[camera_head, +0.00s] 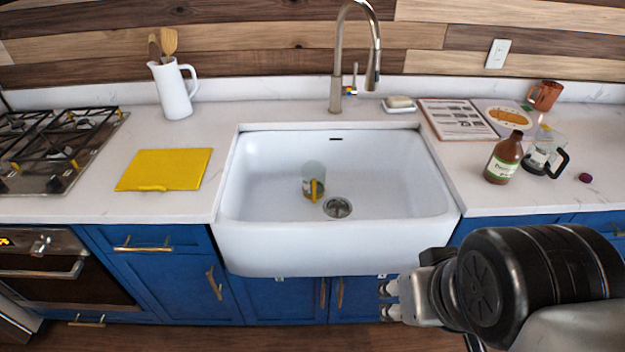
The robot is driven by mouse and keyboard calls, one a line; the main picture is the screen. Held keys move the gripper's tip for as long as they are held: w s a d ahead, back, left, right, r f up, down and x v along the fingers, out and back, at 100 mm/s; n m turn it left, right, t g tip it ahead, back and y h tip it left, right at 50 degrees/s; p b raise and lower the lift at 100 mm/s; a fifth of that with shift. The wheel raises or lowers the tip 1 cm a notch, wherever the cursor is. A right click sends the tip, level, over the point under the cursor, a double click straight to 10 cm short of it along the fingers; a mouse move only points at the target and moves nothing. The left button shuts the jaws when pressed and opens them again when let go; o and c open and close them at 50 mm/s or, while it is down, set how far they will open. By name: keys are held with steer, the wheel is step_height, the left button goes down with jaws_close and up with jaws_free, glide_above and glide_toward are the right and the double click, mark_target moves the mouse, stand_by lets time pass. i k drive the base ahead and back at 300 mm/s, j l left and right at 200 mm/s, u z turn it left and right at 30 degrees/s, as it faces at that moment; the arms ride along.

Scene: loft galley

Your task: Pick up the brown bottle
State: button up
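The brown bottle (505,158) stands upright on the white counter to the right of the sink, with a pale label on its front. My gripper (384,298) is low in front of the counter, below and to the left of the bottle and well apart from it. Its fingers are small in the view and point left. They look spread apart with nothing between them.
A glass jug with a black handle (545,155) stands close right of the bottle. An open magazine (458,120) lies behind it; an orange mug (545,95) is farther back. A small purple object (585,178) lies at right. The sink (340,245) is left.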

mark_target(502, 163)
steer(key=i+l, duration=0.35)
steer(key=i, duration=0.15)
steer(key=i+l+z, duration=0.15)
steer(key=i+l, duration=0.15)
steer(key=i, duration=0.15)
